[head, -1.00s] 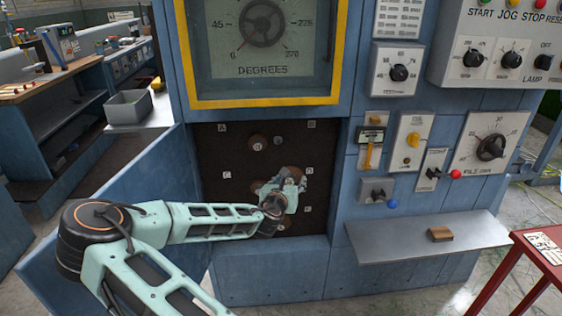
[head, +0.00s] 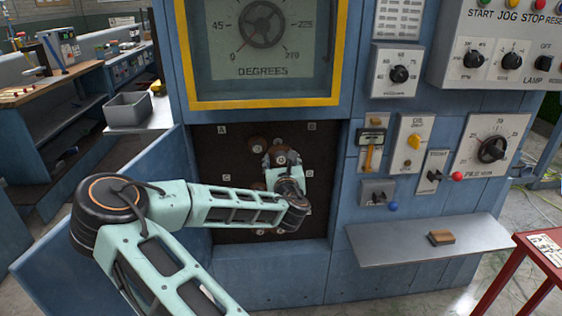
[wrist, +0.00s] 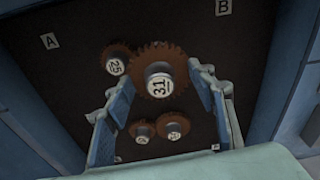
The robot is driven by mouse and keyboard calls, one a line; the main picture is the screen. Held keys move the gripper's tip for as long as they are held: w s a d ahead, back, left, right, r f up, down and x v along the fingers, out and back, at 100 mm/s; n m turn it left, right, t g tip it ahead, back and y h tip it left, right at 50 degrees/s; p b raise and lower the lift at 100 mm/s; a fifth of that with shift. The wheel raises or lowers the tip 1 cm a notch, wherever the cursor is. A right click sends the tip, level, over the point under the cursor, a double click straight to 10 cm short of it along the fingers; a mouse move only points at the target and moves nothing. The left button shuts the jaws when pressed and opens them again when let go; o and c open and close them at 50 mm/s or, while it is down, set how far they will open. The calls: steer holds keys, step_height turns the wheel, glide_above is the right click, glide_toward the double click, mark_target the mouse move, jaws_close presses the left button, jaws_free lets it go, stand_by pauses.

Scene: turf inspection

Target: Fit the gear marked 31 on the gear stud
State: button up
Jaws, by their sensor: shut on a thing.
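The gear marked 31 (wrist: 160,57) is a brown toothed disc with a pale hub. It sits between the fingertips of my gripper (wrist: 161,82) in the wrist view, and the jaws are shut on it. In the head view the gear (head: 281,158) and my gripper (head: 283,169) are in the upper middle of the dark recess. The gear stud is not visible now. I cannot tell whether the gear is touching it or is in front of it.
A smaller gear marked 25 (wrist: 115,63) is on the panel just left of gear 31. Two small gears (wrist: 143,131) (wrist: 172,128) are lower down. The dark back panel (head: 215,155) has letter labels. An open blue door (head: 140,165) is at left, a grey shelf (head: 400,249) at right.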

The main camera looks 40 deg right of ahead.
mark_target(276, 143)
steer(key=shift+r+b+x, duration=0.15)
steer(key=shift+r+x, duration=0.05)
steer(key=shift+x, duration=1.2)
steer(key=shift+r+b+x, duration=0.15)
steer(key=shift+x, duration=1.25)
steer(key=shift+x, duration=1.05)
steer(key=shift+a+r, duration=0.1)
steer(key=shift+r, duration=0.05)
steer(key=shift+s+a+b, duration=0.3)
steer(key=shift+s+b, duration=0.05)
steer(key=shift+s, duration=0.2)
steer(key=shift+x, duration=0.8)
steer(key=shift+w+a+r+b, duration=0.1)
steer(key=shift+w+a+b, duration=0.15)
steer(key=shift+b, duration=0.45)
steer(key=shift+r, duration=0.15)
stand_by(0.5)
steer(key=shift+d+b, duration=0.2)
steer(key=shift+b, duration=0.3)
stand_by(0.8)
